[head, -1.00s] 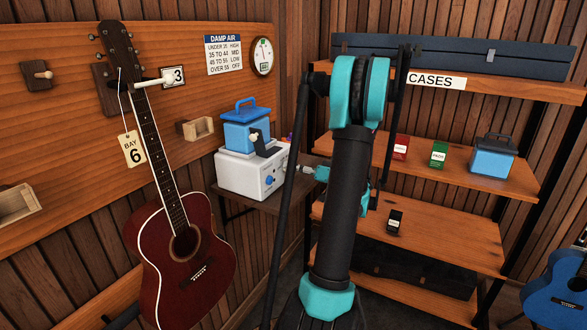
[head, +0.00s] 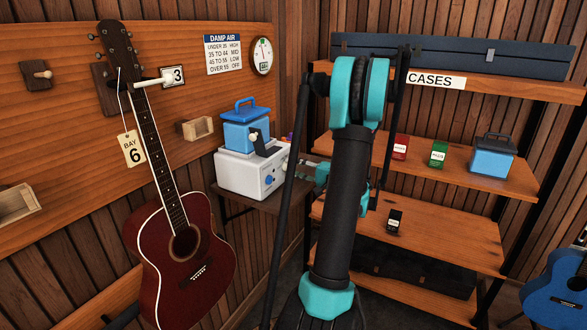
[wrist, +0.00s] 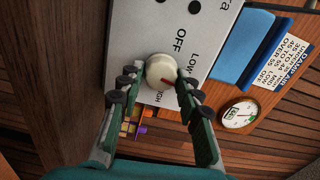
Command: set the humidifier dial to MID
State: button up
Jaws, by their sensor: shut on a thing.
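The humidifier is a white box (head: 237,178) with a blue tank (head: 245,133), on a small shelf by the wall. In the wrist view its white panel (wrist: 213,20) shows OFF, LOW and part of HIGH. The round cream dial (wrist: 160,68) has a red mark pointing to the lower right, between LOW and HIGH; a finger covers the panel there, and no MID label is readable. My gripper (wrist: 160,79) is shut on the dial, one finger on each side. In the head view my gripper (head: 299,164) is at the box's right side, partly behind my arm.
The DAMP AIR sign (head: 223,54) reads 35 to 44 MID. A round gauge (head: 262,55) hangs beside it. A red guitar (head: 188,265) hangs at left. Shelves (head: 450,232) with small boxes stand at right.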

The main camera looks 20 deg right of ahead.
jog(key=shift+m, duration=1.2)
jog(key=o, duration=1.2)
jog(key=shift+c, duration=0.2)
jog(key=shift+s+d, duration=0.1)
jog(key=v, duration=1.1)
jog(key=shift+s+d, duration=0.3)
jog(key=shift+f, duration=0.1)
